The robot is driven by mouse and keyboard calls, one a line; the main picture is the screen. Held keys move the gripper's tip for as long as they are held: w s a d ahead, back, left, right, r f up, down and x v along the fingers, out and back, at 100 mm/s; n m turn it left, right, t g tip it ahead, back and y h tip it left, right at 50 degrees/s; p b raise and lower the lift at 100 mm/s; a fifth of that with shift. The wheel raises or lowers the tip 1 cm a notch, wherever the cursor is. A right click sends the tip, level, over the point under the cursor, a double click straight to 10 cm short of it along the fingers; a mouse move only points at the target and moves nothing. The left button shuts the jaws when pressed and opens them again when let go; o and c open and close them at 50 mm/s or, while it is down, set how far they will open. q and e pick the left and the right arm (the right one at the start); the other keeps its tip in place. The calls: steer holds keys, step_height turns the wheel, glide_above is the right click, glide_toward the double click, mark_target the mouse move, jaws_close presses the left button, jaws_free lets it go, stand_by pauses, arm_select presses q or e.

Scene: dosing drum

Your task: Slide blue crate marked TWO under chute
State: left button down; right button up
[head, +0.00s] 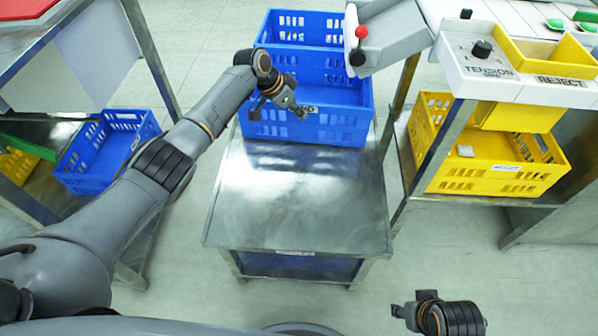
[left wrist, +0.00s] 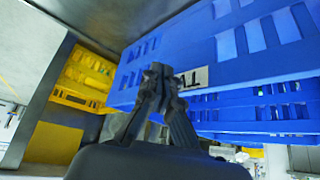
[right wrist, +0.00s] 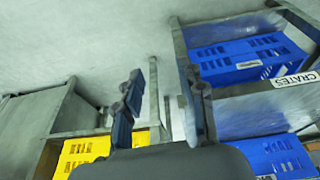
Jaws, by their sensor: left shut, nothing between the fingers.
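The blue crate (head: 345,125) stands at the far end of the metal table, its near slotted wall facing me. Its white label is partly hidden behind my left gripper (head: 287,108) in the head view. The left wrist view shows the blue crate (left wrist: 240,70) close up, with the label (left wrist: 190,80) partly covered by my finger. My left gripper is shut and empty, at this near wall; I cannot tell if it touches. The pale chute (head: 395,40) overhangs the crate's right rear side. My right gripper (head: 399,311) is open and empty, low at the right front.
The metal table (head: 300,200) is bare in front of the crate. A yellow crate (head: 495,178) sits on the right bench's lower shelf, below the TENSION panel (head: 490,68). Another blue crate (head: 105,150) is on the left shelf. A red-knobbed lever (head: 361,33) is beside the chute.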

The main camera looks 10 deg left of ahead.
step_height(320, 180, down, 13)
steer(key=s+p, duration=0.1)
steer(key=p, duration=0.2)
steer(key=shift+s+g+p, duration=0.15)
steer(key=shift+g+p, duration=0.15)
stand_by(0.3)
